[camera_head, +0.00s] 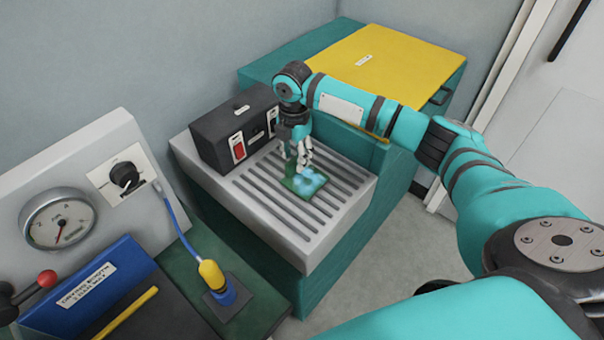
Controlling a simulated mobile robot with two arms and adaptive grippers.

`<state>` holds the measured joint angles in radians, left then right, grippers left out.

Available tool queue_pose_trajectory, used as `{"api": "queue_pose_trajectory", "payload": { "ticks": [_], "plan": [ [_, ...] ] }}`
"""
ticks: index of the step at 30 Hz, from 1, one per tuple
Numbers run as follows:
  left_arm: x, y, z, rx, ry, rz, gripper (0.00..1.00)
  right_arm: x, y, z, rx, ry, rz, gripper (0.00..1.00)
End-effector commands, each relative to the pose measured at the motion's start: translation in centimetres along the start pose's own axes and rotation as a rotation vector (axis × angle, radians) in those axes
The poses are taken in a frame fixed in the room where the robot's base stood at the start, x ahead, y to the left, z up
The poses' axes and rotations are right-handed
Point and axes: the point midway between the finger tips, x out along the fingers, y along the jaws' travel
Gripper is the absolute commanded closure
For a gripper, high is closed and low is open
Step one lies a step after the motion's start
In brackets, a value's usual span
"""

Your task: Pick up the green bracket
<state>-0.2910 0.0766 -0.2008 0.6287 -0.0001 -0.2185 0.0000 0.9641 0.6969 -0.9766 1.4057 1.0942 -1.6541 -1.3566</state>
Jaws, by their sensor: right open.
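The green bracket (304,184) lies on the grey slotted top of the bench, a small dark green plate with a lighter blue-green raised part. My right gripper (297,168) points down just above and behind it, with its fingers apart. The fingers partly cover the far side of the bracket. I cannot tell whether a fingertip touches it. My left gripper is not in view.
A yellow-topped teal cabinet (400,62) is at the back right. At left are a gauge (58,218), a blue binder (88,284) and a yellow-blue plug (213,276) with its cable.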

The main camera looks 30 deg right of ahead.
Motion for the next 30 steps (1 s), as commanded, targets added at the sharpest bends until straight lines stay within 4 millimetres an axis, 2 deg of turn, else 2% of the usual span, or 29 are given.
{"api": "queue_pose_trajectory", "payload": {
  "ticks": [6, 14, 24, 30],
  "plan": [
    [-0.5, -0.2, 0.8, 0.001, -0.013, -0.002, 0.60, 2.7, 0.2, -0.2, 0.001, 0.000, -0.001, 0.58],
    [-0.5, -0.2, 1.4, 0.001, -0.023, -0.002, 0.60, 3.0, 0.2, -0.2, 0.000, -0.001, 0.000, 0.58],
    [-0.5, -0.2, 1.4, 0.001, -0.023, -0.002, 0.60, 3.0, 0.2, -0.2, 0.000, -0.001, 0.001, 1.00],
    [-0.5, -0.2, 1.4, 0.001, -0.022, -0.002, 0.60, 3.0, 0.2, -0.2, 0.001, -0.001, 0.000, 1.00]
  ]
}}
